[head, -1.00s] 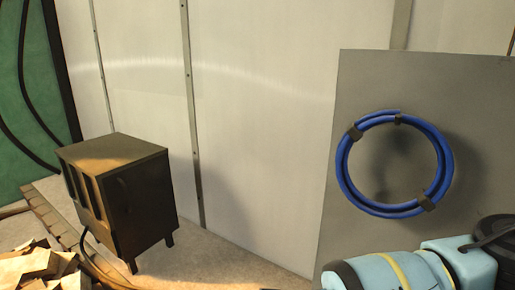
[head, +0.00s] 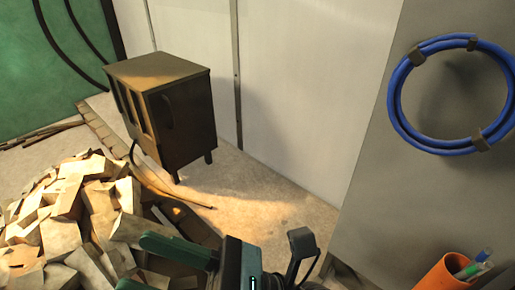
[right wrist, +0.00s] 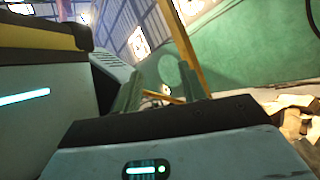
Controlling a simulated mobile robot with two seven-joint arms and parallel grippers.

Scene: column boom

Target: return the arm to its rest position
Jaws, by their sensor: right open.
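My right gripper (head: 133,264) reaches in at the bottom of the head view, with its green fingers pointing left. The fingers are apart and nothing is between them. In the right wrist view the two fingers (right wrist: 160,78) stand spread and empty, pointing toward the green wall. In the head view the gripper shows in front of the lower part of a pile of pale blocks; I cannot tell how far apart they are. My left gripper is not in view.
Pale blocks (head: 62,215) lie heaped at lower left. A dark cabinet (head: 185,125) stands by the pale wall (head: 300,90). A blue hose coil (head: 400,105) hangs on a grey panel (head: 380,210). An orange cup (head: 440,275) holds pens.

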